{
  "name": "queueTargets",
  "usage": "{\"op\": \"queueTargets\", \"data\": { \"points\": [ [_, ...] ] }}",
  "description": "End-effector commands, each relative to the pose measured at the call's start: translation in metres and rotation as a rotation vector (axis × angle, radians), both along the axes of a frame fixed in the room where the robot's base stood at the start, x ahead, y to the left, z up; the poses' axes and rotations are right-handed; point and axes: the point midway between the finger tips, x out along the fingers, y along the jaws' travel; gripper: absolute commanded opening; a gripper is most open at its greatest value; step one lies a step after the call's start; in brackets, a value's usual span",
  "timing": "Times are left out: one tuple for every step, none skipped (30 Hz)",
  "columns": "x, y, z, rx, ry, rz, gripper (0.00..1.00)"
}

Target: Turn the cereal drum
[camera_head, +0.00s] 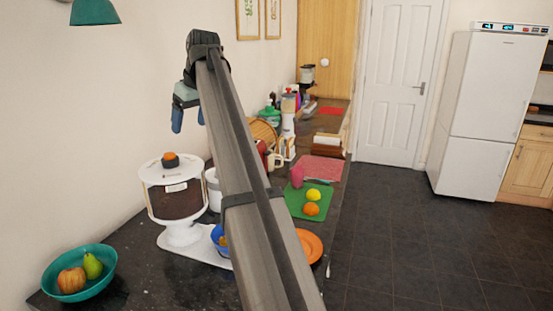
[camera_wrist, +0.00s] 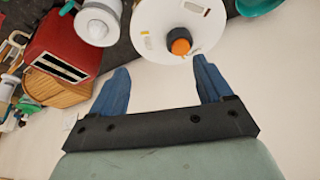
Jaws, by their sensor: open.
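The cereal drum (camera_head: 176,200) stands on a white pedestal at the left of the dark counter. It has a clear and white body, brown contents and a white top with an orange and black knob (camera_head: 170,158). In the wrist view the drum's white top (camera_wrist: 160,32) faces me, with the orange knob (camera_wrist: 180,46) near its lower edge. My gripper (camera_head: 186,119) is above the drum and slightly to its right, apart from it. Its two blue fingers (camera_wrist: 158,82) are spread with nothing between them. The knob appears beyond the fingertips.
A teal bowl (camera_head: 54,267) with fruit is left of the drum. A white canister (camera_head: 214,190) and a blue bowl (camera_head: 216,236) are close on its right, partly behind my arm. A red toaster-like object (camera_wrist: 68,48) lies left in the wrist view. The wall is close behind.

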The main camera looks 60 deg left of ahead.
Motion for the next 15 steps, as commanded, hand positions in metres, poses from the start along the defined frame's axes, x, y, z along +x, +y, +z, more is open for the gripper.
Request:
{"op": "queueTargets", "data": {
  "points": [
    [0.009, -0.001, -0.005, -0.001, 0.001, -0.009, 0.79],
    [0.013, 0.000, -0.008, -0.002, 0.003, -0.014, 0.79],
    [0.018, 0.000, -0.011, -0.002, 0.005, -0.020, 0.79],
    [0.022, 0.000, -0.014, -0.001, 0.006, -0.024, 0.79],
    [0.026, 0.000, -0.016, -0.001, 0.006, -0.028, 0.79],
    [0.032, 0.000, -0.020, -0.001, 0.008, -0.034, 0.79],
    [0.036, -0.001, -0.022, -0.001, 0.009, -0.039, 0.79],
    [0.041, -0.001, -0.024, -0.001, 0.010, -0.044, 0.79],
    [0.046, -0.001, -0.027, -0.001, 0.012, -0.050, 0.79],
    [0.050, -0.001, -0.030, -0.001, 0.014, -0.053, 0.79],
    [0.054, -0.002, -0.032, -0.001, 0.014, -0.057, 0.79],
    [0.059, -0.002, -0.035, -0.001, 0.016, -0.063, 0.79],
    [0.064, -0.002, -0.038, -0.002, 0.017, -0.068, 0.79],
    [0.068, -0.003, -0.040, -0.002, 0.018, -0.073, 0.79],
    [0.074, -0.003, -0.043, -0.002, 0.019, -0.079, 0.79]
  ]
}}
